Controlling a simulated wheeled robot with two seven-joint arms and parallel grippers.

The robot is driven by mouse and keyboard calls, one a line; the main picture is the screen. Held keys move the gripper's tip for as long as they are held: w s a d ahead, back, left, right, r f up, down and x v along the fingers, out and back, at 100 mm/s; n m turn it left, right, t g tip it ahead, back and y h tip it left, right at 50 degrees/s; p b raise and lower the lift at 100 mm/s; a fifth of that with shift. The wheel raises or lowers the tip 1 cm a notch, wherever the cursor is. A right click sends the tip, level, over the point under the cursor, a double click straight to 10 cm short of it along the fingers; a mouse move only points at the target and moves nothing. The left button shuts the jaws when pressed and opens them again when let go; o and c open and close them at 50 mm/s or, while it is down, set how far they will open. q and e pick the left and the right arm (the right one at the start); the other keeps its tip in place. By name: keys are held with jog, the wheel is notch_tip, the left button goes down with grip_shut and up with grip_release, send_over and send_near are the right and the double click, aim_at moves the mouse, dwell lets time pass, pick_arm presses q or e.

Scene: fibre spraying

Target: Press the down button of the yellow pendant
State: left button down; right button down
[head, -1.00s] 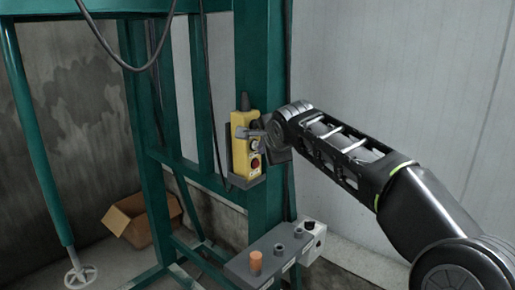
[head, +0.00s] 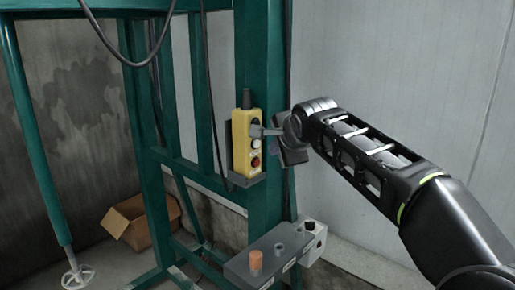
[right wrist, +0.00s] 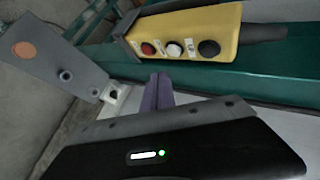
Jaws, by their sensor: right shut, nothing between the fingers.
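The yellow pendant (head: 239,155) hangs upright in a holder on a green post, with a black, a white and a red button from top to bottom. In the right wrist view the pendant (right wrist: 225,22) lies sideways, with its red button (right wrist: 147,48), white button (right wrist: 173,49) and black button (right wrist: 208,48) clear. My right gripper (head: 256,130) is shut and empty, its tips overlapping the pendant's right edge near the black and white buttons. In the right wrist view the shut gripper (right wrist: 158,78) points towards the white and red buttons. I cannot tell whether it touches. The button labels are too small to read.
Green frame posts (head: 147,150) are to the left. A cardboard box (head: 140,220) lies on the floor. A pale wall (head: 375,70) is behind my right arm.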

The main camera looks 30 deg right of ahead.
jog(key=shift+s+d+b, duration=0.2)
jog(key=shift+s+b, duration=0.05)
jog(key=shift+s, duration=0.45)
jog(key=shift+s+d+b, duration=0.2)
jog(key=shift+s+b, duration=0.05)
jog(key=shift+s, duration=0.4)
